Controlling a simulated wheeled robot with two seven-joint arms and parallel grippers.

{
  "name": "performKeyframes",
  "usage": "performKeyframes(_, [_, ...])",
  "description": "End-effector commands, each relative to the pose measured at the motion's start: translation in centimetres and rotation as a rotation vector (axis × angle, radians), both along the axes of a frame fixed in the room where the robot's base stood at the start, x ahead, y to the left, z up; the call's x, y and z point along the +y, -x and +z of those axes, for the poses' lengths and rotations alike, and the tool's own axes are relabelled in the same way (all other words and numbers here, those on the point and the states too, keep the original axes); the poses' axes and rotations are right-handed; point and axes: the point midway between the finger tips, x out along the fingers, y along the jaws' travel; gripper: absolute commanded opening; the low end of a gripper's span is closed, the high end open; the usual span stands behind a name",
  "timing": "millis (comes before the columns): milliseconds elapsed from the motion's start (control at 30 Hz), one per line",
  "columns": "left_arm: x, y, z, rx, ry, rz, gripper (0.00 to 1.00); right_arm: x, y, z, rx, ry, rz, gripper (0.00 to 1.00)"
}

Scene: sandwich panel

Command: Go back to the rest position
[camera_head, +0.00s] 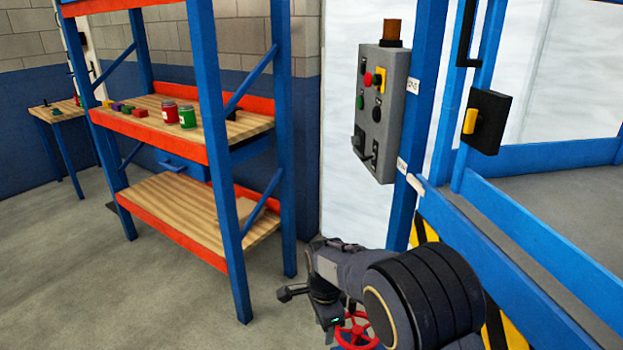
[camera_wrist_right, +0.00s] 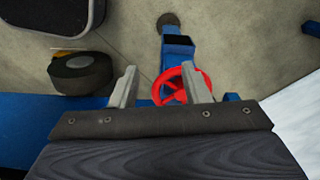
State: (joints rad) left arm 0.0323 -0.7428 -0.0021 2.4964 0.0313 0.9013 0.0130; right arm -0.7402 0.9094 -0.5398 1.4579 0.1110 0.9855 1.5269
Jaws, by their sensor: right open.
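My right arm comes into the head view from the lower right. Its hand (camera_head: 328,308) hangs low in front of the blue frame, near a red handwheel (camera_head: 357,332) that is partly hidden by the arm. In the right wrist view my right gripper (camera_wrist_right: 160,84) has its two grey fingers apart with nothing held between them. The red handwheel (camera_wrist_right: 184,68) shows there beyond the fingers, partly behind the right one; I cannot tell the gap to it. My left gripper is in neither view.
A blue and orange shelf (camera_head: 160,131) with jars and small blocks stands at left. A grey control box (camera_head: 381,115) with buttons is mounted on the blue frame (camera_head: 520,231) at right. Open floor (camera_head: 130,290) lies at lower left.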

Motion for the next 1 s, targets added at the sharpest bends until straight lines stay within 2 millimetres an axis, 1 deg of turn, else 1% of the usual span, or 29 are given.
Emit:
performKeyframes(33, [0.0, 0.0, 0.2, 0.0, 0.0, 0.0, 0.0, -0.5, 0.1, 0.7, 0.0, -0.014, 0.002, 0.42])
performKeyframes(267, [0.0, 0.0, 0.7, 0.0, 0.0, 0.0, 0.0, -2.1, 0.8, 2.7, 0.002, -0.065, 0.042, 0.42])
performKeyframes(367, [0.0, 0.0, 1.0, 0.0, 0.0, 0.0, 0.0, -3.0, 1.3, 3.9, -0.001, -0.095, 0.065, 0.42])
performKeyframes(467, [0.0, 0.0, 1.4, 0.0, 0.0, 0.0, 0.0, -4.1, 2.0, 5.3, -0.007, -0.132, 0.096, 0.42])
performKeyframes(667, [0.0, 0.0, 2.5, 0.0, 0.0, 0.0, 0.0, -7.2, 4.2, 9.4, -0.045, -0.226, 0.189, 0.42])
performKeyframes(767, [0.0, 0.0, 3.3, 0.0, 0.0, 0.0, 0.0, -9.2, 6.1, 12.1, -0.09, -0.281, 0.262, 0.42])
performKeyframes(867, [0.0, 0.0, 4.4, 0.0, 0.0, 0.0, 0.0, -11.7, 8.9, 15.3, -0.163, -0.333, 0.361, 0.42])
performKeyframes(900, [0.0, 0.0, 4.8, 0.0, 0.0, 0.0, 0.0, -12.6, 10.3, 16.6, -0.201, -0.348, 0.409, 0.42])
performKeyframes(967, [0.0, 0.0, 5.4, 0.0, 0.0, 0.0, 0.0, -13.9, 12.4, 18.3, -0.263, -0.358, 0.486, 0.42])
performKeyframes(1000, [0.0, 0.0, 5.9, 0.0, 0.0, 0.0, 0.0, -14.6, 13.8, 19.3, -0.306, -0.356, 0.537, 0.42])
